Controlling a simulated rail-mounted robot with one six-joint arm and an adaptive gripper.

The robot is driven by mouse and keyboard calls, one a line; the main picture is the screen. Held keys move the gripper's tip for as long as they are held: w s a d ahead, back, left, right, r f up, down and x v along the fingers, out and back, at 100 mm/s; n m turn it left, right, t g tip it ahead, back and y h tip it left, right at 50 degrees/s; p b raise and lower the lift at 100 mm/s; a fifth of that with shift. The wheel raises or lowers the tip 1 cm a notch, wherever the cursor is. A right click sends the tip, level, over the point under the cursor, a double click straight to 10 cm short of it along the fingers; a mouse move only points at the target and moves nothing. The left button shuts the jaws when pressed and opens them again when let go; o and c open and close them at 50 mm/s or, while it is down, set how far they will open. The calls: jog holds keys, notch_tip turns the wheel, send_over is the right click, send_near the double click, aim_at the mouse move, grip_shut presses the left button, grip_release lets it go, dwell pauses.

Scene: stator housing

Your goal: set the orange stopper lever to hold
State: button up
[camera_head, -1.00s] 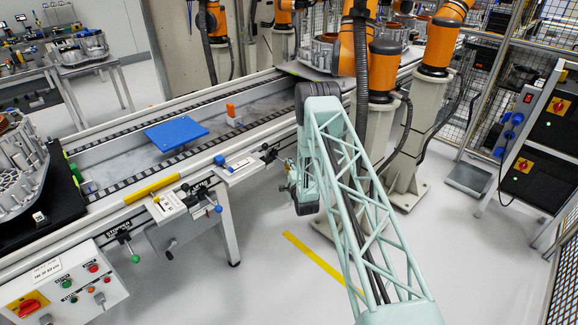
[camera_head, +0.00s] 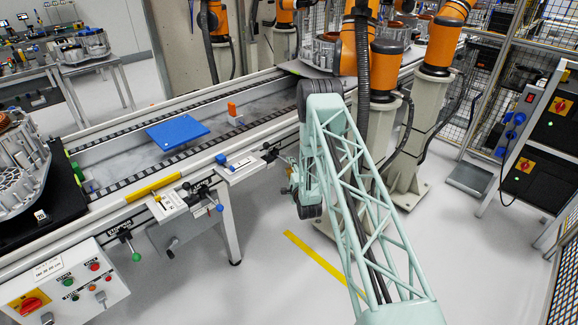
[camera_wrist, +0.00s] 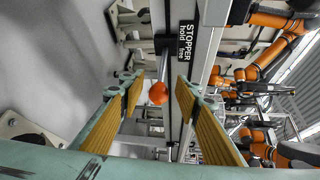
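The orange stopper lever shows in the wrist view as a round orange knob (camera_wrist: 158,93) on a short pale rod. The rod runs up to a dark bracket (camera_wrist: 166,43) beside the black STOPPER label (camera_wrist: 187,40), marked hold and free. I cannot tell which mark the lever points to. My gripper (camera_wrist: 160,80) is open, with one yellow-padded finger on each side of the knob. A gap shows on both sides, so nothing is gripped. In the head view, my arm hides the orange knob and most of my gripper.
The conveyor (camera_head: 110,178) carries a blue plate (camera_head: 177,132) and a small orange block (camera_head: 232,109). Blue-knobbed (camera_head: 220,208) and green-knobbed (camera_head: 136,257) levers stick out from its front side. A control box (camera_head: 65,280) stands at lower left.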

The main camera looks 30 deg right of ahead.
jog(key=v, duration=0.9)
jog(key=shift+s+a, duration=0.1)
jog(key=shift+s, duration=0.05)
dwell(0.7)
